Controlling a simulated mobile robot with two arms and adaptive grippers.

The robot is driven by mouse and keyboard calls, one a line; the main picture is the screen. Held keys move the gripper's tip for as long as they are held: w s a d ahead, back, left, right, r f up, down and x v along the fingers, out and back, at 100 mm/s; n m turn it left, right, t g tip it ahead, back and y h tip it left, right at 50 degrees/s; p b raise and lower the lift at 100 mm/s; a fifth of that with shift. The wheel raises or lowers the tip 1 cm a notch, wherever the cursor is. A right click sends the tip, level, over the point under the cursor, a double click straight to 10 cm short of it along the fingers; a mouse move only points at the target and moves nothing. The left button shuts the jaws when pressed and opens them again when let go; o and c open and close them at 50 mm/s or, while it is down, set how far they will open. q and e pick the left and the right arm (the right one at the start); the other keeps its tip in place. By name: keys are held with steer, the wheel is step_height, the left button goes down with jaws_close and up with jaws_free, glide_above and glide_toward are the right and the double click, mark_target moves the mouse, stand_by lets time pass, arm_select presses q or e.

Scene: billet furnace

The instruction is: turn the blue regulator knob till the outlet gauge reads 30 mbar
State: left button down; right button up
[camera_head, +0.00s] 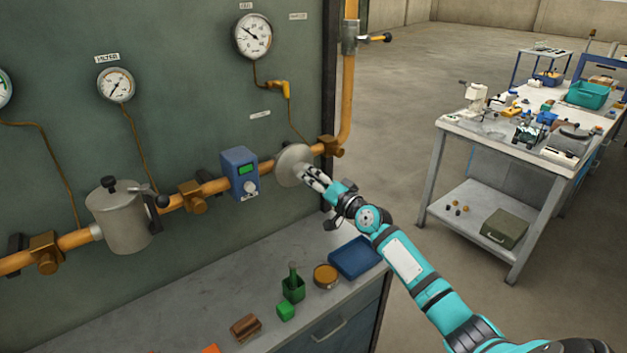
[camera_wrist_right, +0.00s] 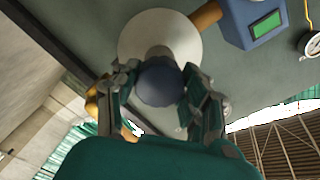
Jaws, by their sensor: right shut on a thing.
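The blue regulator knob (camera_wrist_right: 160,84) shows in the right wrist view, dark blue and ridged, in front of the pale round regulator body (camera_wrist_right: 160,35). My right gripper (camera_wrist_right: 160,92) is shut on the knob, one finger on each side. In the head view the regulator body (camera_head: 294,165) sits on the orange pipe, and my right gripper (camera_head: 312,177) hides the knob. A round white gauge (camera_head: 253,36) hangs above the regulator; its needle points to the upper left, and its numbers are too small to read. My left gripper is not in view.
A blue box with a green display (camera_head: 240,172) sits on the pipe left of the regulator. A filter gauge (camera_head: 116,85) and a grey metal canister (camera_head: 123,215) are further left. A bench (camera_head: 225,305) with small items stands below. A cluttered table (camera_head: 470,129) stands at right.

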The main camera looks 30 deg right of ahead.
steer(key=shift+f, duration=0.1)
steer(key=o, duration=1.2)
steer(key=shift+s, duration=0.15)
steer(key=s, duration=0.8)
steer(key=s+d, duration=0.1)
steer(key=s, duration=0.2)
steer(key=shift+s, duration=0.4)
